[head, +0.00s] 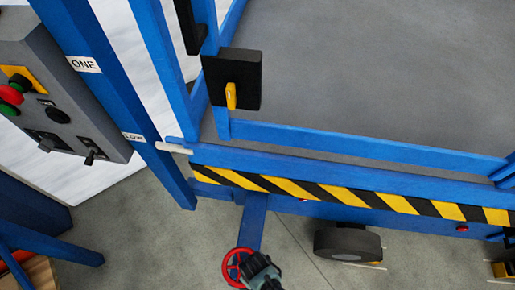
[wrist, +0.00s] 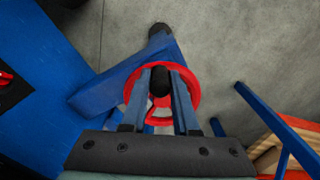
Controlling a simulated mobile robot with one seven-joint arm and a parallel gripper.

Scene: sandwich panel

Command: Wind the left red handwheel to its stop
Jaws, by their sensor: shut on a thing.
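The left red handwheel (head: 229,268) is at the bottom of the head view, at the end of a blue outrigger beam (head: 251,220). My gripper (head: 250,268) covers its right part there. In the wrist view the red rim (wrist: 194,83) circles around the fingers of my gripper (wrist: 161,85). The two blue-grey fingers are shut on the handwheel, with a dark round part of it, seemingly its knob, between them. The wheel's lower part is partly hidden by the fingers.
A blue platform frame with a yellow-black striped edge (head: 330,193) stands beyond the wheel. A black caster (head: 345,243) is to its right. A grey control box (head: 70,85) hangs at upper left. Grey floor lies between.

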